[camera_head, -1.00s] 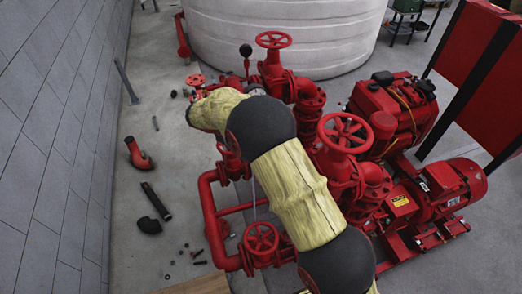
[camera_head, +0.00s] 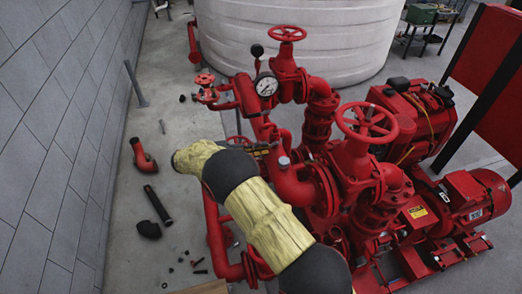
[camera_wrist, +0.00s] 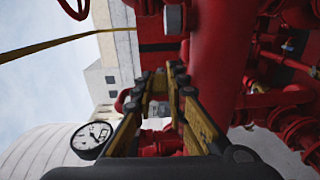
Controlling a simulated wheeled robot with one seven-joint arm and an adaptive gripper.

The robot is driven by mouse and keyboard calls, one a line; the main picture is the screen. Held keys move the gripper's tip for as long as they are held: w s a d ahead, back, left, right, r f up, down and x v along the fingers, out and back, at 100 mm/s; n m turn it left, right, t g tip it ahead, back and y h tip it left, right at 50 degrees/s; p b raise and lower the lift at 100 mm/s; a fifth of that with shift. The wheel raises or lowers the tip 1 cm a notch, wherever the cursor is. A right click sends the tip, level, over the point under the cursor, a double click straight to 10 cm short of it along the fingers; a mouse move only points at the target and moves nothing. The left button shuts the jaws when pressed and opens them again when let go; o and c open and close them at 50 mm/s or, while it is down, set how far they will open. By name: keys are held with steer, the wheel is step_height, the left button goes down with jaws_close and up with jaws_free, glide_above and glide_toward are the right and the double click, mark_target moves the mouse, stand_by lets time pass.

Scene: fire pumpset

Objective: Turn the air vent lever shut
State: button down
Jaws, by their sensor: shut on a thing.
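My gripper (camera_head: 262,148) shows as small yellow and black fingers beside the red pump pipework, partly hidden by my own arm. In the wrist view, my gripper (camera_wrist: 165,78) reaches forward with its yellow and black fingers close together next to a thick red pipe (camera_wrist: 222,60). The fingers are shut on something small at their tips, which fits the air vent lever. The lever itself is hidden between the fingers, so its angle cannot be told.
A pressure gauge (camera_head: 266,84) stands close behind my gripper. Red handwheels (camera_head: 367,122) and the red motor (camera_head: 462,203) lie to the right. Loose pipe pieces (camera_head: 157,203) lie on the floor at left, near the grey wall (camera_head: 60,120).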

steer(key=shift+d+f, duration=0.1)
stand_by(0.3)
steer(key=c, duration=2)
jaws_free()
steer(key=shift+w+d, duration=0.1)
steer(key=shift+d, duration=0.15)
steer(key=shift+c, duration=0.2)
steer(key=shift+o, duration=1.4)
steer(key=shift+a, duration=0.15)
steer(key=v, duration=1.2)
steer(key=shift+f, duration=0.25)
